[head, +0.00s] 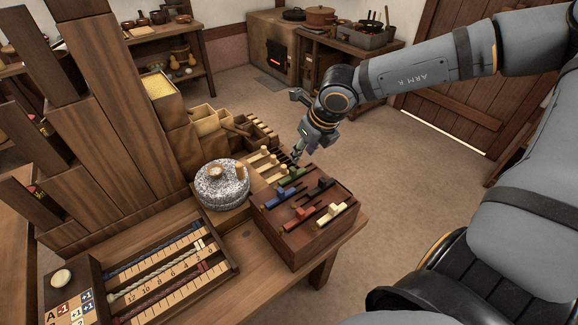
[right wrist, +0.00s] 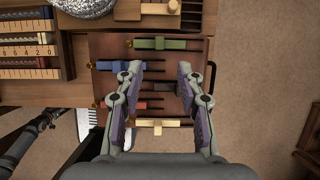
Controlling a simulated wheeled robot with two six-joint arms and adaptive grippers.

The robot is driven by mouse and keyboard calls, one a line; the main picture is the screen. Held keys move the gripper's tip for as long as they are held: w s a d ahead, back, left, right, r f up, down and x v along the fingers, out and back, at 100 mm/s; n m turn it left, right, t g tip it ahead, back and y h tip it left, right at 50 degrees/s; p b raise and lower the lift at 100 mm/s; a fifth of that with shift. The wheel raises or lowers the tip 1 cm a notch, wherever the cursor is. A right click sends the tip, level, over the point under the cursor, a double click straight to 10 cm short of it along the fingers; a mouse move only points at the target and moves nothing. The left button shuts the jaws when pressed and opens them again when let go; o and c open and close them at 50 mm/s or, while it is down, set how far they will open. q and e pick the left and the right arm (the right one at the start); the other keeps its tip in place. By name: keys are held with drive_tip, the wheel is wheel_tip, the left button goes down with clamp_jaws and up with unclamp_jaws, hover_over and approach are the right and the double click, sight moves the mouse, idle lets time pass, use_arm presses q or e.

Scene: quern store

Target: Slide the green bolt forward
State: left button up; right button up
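The green bolt (head: 289,173) lies in its slot at the far end of a dark red-brown wooden box (head: 320,241). In the right wrist view the green bolt (right wrist: 172,44) lies across the top of the box, just beyond my fingertips. My right gripper (head: 298,153) hangs over the far end of the box, close to the green bolt. In the right wrist view its two fingers (right wrist: 159,68) are wide apart with nothing between them. I cannot tell its exact height above the box.
Blue (head: 282,197), black (head: 317,188), red (head: 328,214) and cream (head: 338,213) bolts share the box. A round stone quern (head: 221,190) stands left of it. A board with numbered scales (head: 160,283) lies nearer left. Open floor (head: 400,165) is to the right.

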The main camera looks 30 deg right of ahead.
sight(294, 169)
drive_tip(key=x, duration=0.9)
drive_tip(key=shift+w+f, duration=0.25)
drive_tip(key=shift+f, duration=0.35)
use_arm(q)
drive_tip(key=shift+w, duration=0.4)
use_arm(e)
clamp_jaws()
use_arm(q)
drive_tip(key=shift+s+f+b, duration=0.1)
drive_tip(key=shift+b, duration=0.2)
